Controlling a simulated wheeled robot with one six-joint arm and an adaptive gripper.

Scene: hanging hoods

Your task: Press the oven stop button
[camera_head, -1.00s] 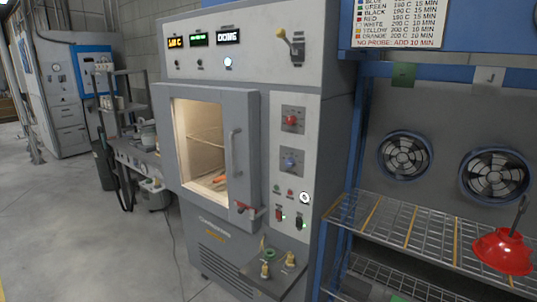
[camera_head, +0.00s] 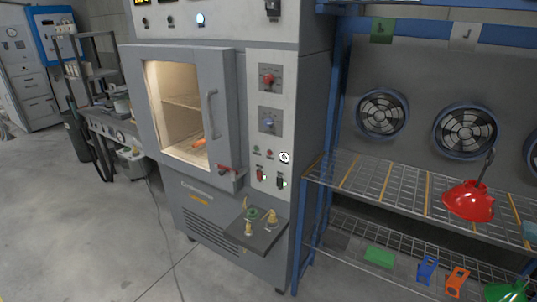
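The oven (camera_head: 262,218) is a grey cabinet left of centre, with a lit window in its front door (camera_head: 228,120). Its light control panel (camera_head: 286,95) is right of the door. Below are a red switch (camera_head: 260,175) and a dark switch (camera_head: 280,182). The labels are too small to read, so I cannot tell which is stop. My gripper is not in view.
A small ledge (camera_head: 262,238) juts from the oven's lower front. Grey floor (camera_head: 90,230) lies open at the left.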

